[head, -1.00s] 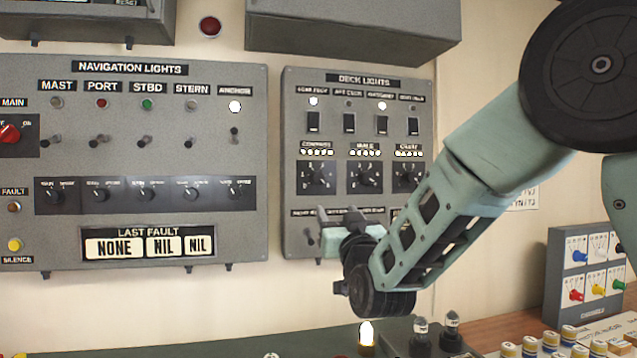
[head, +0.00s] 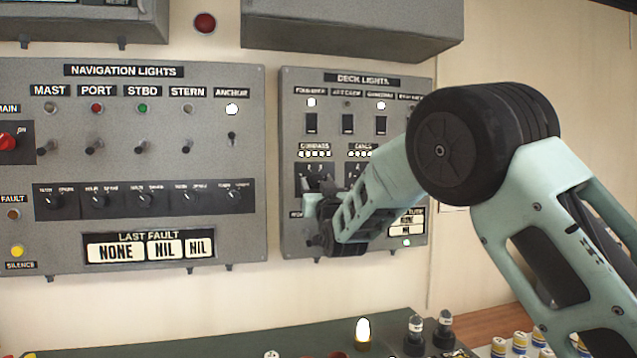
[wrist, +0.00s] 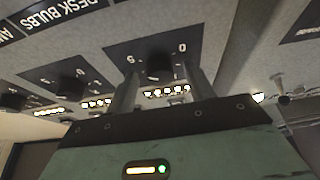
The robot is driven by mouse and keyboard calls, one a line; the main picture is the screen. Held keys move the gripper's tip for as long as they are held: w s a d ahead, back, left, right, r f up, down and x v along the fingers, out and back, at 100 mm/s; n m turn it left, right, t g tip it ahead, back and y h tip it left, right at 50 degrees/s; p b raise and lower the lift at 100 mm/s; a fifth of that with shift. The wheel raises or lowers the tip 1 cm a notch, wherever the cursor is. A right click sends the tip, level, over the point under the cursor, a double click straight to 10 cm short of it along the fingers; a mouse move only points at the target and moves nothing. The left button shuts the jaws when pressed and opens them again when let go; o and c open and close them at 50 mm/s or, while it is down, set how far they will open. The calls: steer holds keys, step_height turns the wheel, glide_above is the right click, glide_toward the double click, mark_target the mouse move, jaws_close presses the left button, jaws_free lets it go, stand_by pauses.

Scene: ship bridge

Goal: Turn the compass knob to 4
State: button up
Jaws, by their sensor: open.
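The compass knob (wrist: 158,70) is a dark round knob on a black plate with pale numbers around it; the wrist view shows it upside down. My gripper (wrist: 162,85) is open, with one finger on each side of the knob in that view. I cannot tell whether the fingers touch it. The knob's pointer setting is not clear. In the head view my gripper (head: 318,198) is at the lower part of the compass plate (head: 314,170) and hides most of the knob.
My arm covers the panel's right part. The navigation lights panel (head: 150,220) is to the left. A console with small lamps (head: 363,333) lies below.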

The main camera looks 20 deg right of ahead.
steer(key=c, duration=1)
steer(key=shift+o, duration=0.2)
steer(key=shift+f+n+b, duration=0.1)
steer(key=shift+n+b, duration=0.3)
steer(key=shift+b, duration=0.1)
steer(key=n+b, duration=0.1)
steer(key=n+y+b, duration=0.1)
steer(key=shift+d+f+y+b, duration=0.1)
steer(key=shift+d+y+b, duration=0.1)
steer(key=shift+y+b, duration=0.15)
steer(key=shift+d+r+n+g+y+b, duration=0.15)
steer(key=shift+n+g+y+b, duration=0.25)
steer(key=shift+n+y+b, duration=0.95)
steer(key=shift+r+n+g+y+b, duration=0.15)
steer(key=shift+n+g+b, duration=0.35)
steer(key=shift+n, duration=1.7)
steer(key=shift+d+r+n+g+y+b, duration=0.1)
steer(key=shift+n+g+y+b, duration=0.2)
steer(key=shift+n+y+b, duration=1.05)
steer(key=shift+n+h, duration=0.5)
steer(key=shift+n, duration=0.2)
